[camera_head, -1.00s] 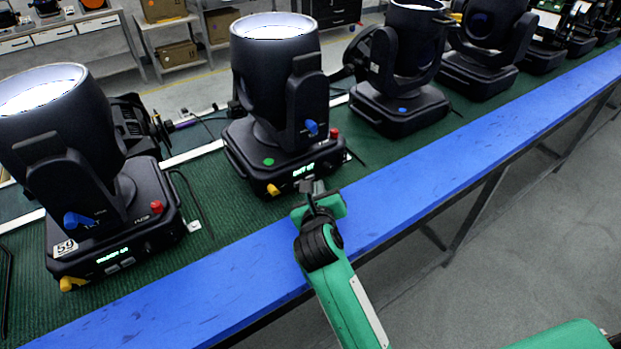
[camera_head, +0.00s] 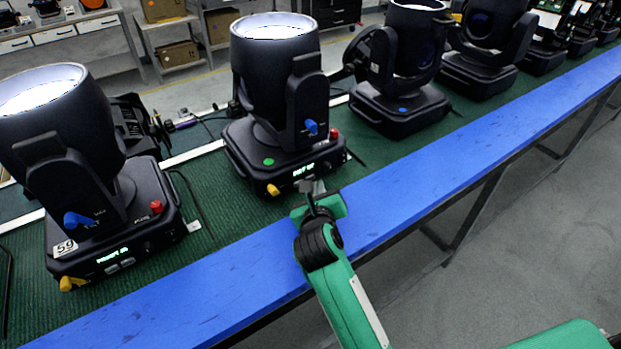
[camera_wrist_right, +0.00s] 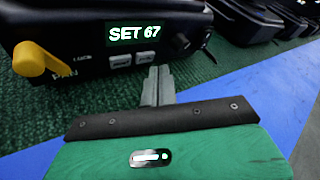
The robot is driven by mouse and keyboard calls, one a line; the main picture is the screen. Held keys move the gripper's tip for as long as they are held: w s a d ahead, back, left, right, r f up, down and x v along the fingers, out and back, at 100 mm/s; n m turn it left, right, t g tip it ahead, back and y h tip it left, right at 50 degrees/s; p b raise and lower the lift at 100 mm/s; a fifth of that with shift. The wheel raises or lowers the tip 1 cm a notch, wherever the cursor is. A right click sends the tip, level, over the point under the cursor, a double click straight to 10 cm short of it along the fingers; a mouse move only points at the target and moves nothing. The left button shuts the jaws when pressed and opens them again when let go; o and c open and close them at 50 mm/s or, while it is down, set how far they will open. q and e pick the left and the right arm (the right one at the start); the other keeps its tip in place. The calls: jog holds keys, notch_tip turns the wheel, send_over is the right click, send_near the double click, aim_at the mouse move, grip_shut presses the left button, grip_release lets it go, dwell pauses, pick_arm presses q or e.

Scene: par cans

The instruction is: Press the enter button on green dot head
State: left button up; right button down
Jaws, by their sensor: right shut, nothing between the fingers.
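The green dot head is a black par can with a lit top (camera_head: 275,100); a green dot (camera_head: 268,161) marks its base. Its front panel has a lit display (camera_wrist_right: 136,33) reading "SET 67". Two small grey buttons, a left one (camera_wrist_right: 120,61) and a right one (camera_wrist_right: 145,57), sit below the display; their labels are not readable. My right gripper (camera_head: 312,187) is shut and empty in front of this panel. In the right wrist view its fingertips (camera_wrist_right: 160,72) are just right of the right button; I cannot tell if they touch the panel. My left gripper is out of view.
A yellow knob (camera_wrist_right: 38,62) sticks out at the panel's left. A second par can head (camera_head: 85,180) stands to the left, and a blue dot head (camera_head: 400,108) to the right. The blue table edge (camera_head: 420,190) runs under my right arm.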

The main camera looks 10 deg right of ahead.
jog(key=shift+w, duration=0.15)
jog(key=shift+w+a, duration=0.1)
jog(key=shift+w, duration=0.2)
jog(key=shift+w+a+p, duration=0.2)
jog(key=shift+w+p, duration=0.1)
jog(key=shift+p, duration=0.1)
dwell(0.5)
dwell(0.3)
jog(key=shift+s+d+p, duration=0.3)
jog(key=shift+s+p, duration=0.15)
jog(key=shift+s, duration=0.3)
